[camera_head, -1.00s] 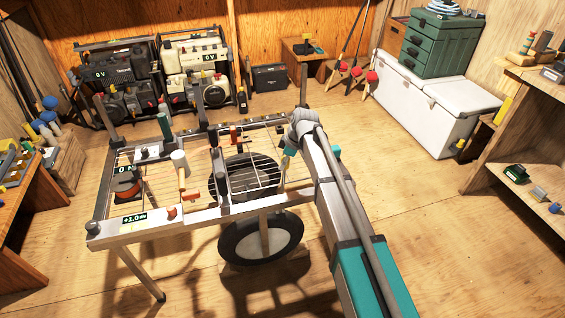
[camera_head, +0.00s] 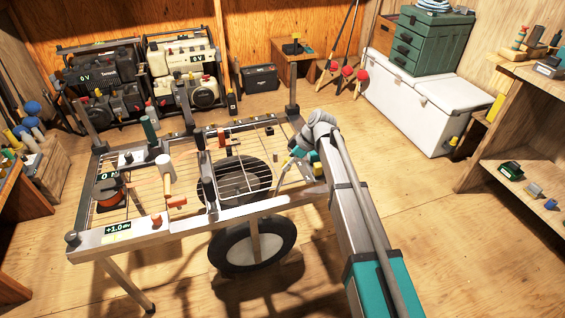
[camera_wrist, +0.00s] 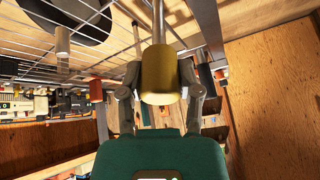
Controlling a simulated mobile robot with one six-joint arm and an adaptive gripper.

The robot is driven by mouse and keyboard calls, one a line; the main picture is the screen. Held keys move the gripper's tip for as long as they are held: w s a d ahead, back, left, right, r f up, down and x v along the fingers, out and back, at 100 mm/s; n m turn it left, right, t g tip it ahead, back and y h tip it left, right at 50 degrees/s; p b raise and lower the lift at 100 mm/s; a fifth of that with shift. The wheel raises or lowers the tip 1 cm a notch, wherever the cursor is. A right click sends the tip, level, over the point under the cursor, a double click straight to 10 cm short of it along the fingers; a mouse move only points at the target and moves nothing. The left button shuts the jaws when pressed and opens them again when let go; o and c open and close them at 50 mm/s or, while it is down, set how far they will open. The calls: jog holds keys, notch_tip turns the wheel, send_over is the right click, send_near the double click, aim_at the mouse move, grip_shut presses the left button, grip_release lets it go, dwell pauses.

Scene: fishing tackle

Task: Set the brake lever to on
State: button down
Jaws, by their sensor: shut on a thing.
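My gripper (camera_head: 294,154) is at the right end of the cart in the head view. In the wrist view its two fingers (camera_wrist: 160,78) are closed on both sides of a yellow cylindrical grip (camera_wrist: 158,88). The grip sits on a metal rod (camera_wrist: 158,24), and I take this to be the brake lever. In the head view the lever's thin rod (camera_head: 279,180) slants up from the cart frame toward my gripper, which mostly hides the grip. No on or off marking can be read.
The wire-topped cart (camera_head: 135,233) carries upright posts, a reel and a +1.0 display (camera_head: 118,229). A black wheel (camera_head: 224,258) sits below. Power units (camera_head: 180,60) stand behind, and a white cooler (camera_head: 440,110) and shelf (camera_head: 525,178) are at right. The floor between cart and shelf is clear.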

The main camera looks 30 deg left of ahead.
jog(key=shift+w, duration=0.35)
jog(key=shift+c, duration=1.7)
grip_release()
jog(key=shift+f, duration=0.1)
jog(key=shift+o, duration=0.3)
jog(key=shift+s, duration=0.15)
jog(key=shift+a, duration=0.1)
jog(key=shift+s, duration=0.1)
